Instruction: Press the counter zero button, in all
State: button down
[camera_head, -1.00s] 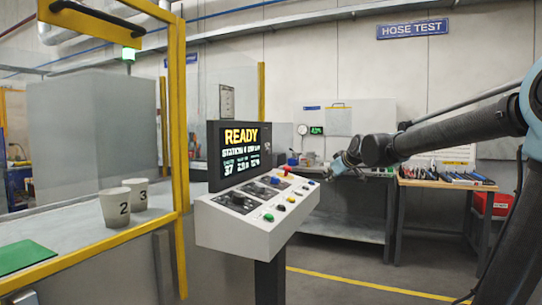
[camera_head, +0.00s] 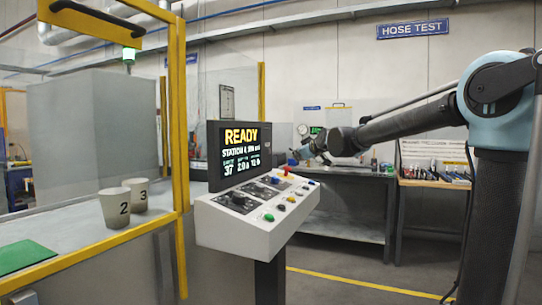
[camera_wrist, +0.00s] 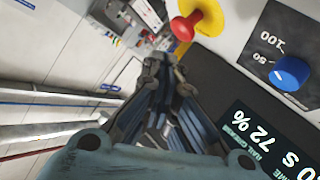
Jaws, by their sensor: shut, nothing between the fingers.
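The control console (camera_head: 240,232) stands in the middle of the head view, with a sloping panel of buttons and knobs. Labels are too small to read, so I cannot tell which is the counter zero button. My gripper (camera_head: 311,149) is shut and empty, and appears above the panel's far right end. In the wrist view its fingers (camera_wrist: 158,65) show near a red mushroom button (camera_wrist: 183,27) on a yellow collar and a blue dial knob (camera_wrist: 292,72).
The screen (camera_head: 240,152) rises behind the panel and reads READY. A yellow-framed enclosure (camera_head: 180,120) stands left, with cups 2 (camera_head: 115,208) and 3 (camera_head: 138,194) and a green mat (camera_head: 24,257). Workbenches (camera_head: 345,225) stand behind. The floor right of the console looks clear.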

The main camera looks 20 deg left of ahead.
jog(key=a, duration=0.8)
jog(key=shift+w, duration=0.35)
jog(key=shift+a, duration=0.2)
dwell(1.1)
jog(key=shift+s+a, duration=0.1)
jog(key=shift+a, duration=0.3)
jog(key=shift+a+r, duration=0.1)
jog(key=shift+a, duration=0.35)
dwell(0.8)
dwell(0.3)
jog(key=shift+d, duration=0.9)
jog(key=shift+s+d, duration=0.2)
jog(key=shift+d, duration=2.3)
